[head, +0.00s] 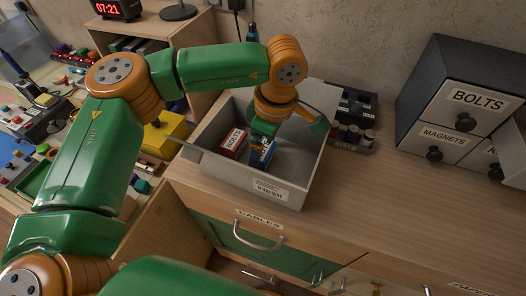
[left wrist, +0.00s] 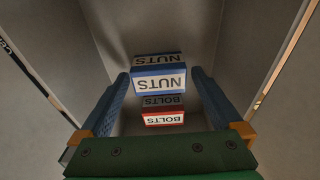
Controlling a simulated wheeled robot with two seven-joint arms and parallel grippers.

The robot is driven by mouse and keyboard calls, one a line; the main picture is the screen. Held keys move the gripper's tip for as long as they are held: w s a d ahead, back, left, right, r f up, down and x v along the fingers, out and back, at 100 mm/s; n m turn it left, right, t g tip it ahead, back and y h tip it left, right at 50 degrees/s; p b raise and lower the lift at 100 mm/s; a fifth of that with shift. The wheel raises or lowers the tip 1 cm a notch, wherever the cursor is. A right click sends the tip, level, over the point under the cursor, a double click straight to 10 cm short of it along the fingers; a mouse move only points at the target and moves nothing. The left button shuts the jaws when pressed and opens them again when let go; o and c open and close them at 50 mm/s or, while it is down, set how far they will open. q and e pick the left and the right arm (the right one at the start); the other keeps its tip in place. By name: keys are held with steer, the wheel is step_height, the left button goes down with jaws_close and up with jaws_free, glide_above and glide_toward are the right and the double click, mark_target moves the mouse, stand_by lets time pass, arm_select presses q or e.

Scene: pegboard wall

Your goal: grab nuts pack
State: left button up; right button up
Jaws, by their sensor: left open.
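The nuts pack (head: 262,154) is a small blue box with a white label, standing in a grey open bin (head: 270,190). It also shows in the left wrist view, where its NUTS label (left wrist: 159,83) is readable. My left gripper (head: 263,140) reaches down into the bin over the pack. In the left wrist view its two blue fingers (left wrist: 159,76) are apart, one to each side of the pack, with gaps visible. The gripper hides part of the pack in the head view. My right gripper is not seen.
A red bolts pack (head: 233,143) stands beside the nuts pack in the bin and also shows in the left wrist view (left wrist: 163,118). The bin walls rise close around my gripper. A dark drawer cabinet (head: 447,85) stands at right. The worktop between is mostly clear.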

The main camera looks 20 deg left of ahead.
arm_select(q)
steer(key=shift+f, duration=0.25)
steer(key=c, duration=1.4)
